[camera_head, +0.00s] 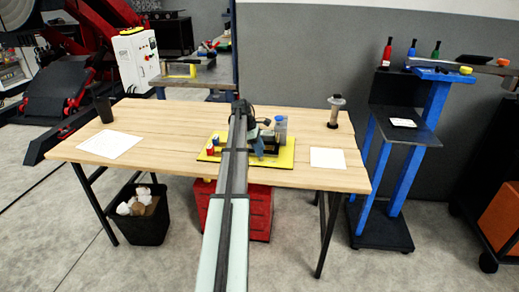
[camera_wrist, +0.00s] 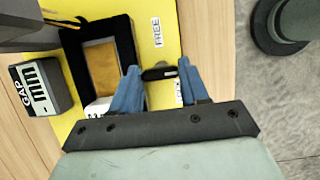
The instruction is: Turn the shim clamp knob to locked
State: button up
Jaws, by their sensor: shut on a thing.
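The shim clamp knob (camera_wrist: 158,73) is a small black bar on the yellow board (camera_wrist: 143,20) in the wrist view. It lies crosswise between the blue fingers of my gripper (camera_wrist: 157,68), which is shut on it. A white label reading FREE (camera_wrist: 156,32) sits above the knob in that view. Another white label (camera_wrist: 180,92) is partly hidden by the right finger, its text unreadable. A black frame with a brassy plate (camera_wrist: 102,65) lies left of the knob.
A block marked GAP mm (camera_wrist: 35,88) stands at the left in the wrist view.

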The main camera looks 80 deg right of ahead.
dwell(0.4)
jog(key=o, duration=1.1)
jog(key=shift+c, duration=0.2)
jog(key=v, duration=1.4)
jog(key=shift+s, duration=0.1)
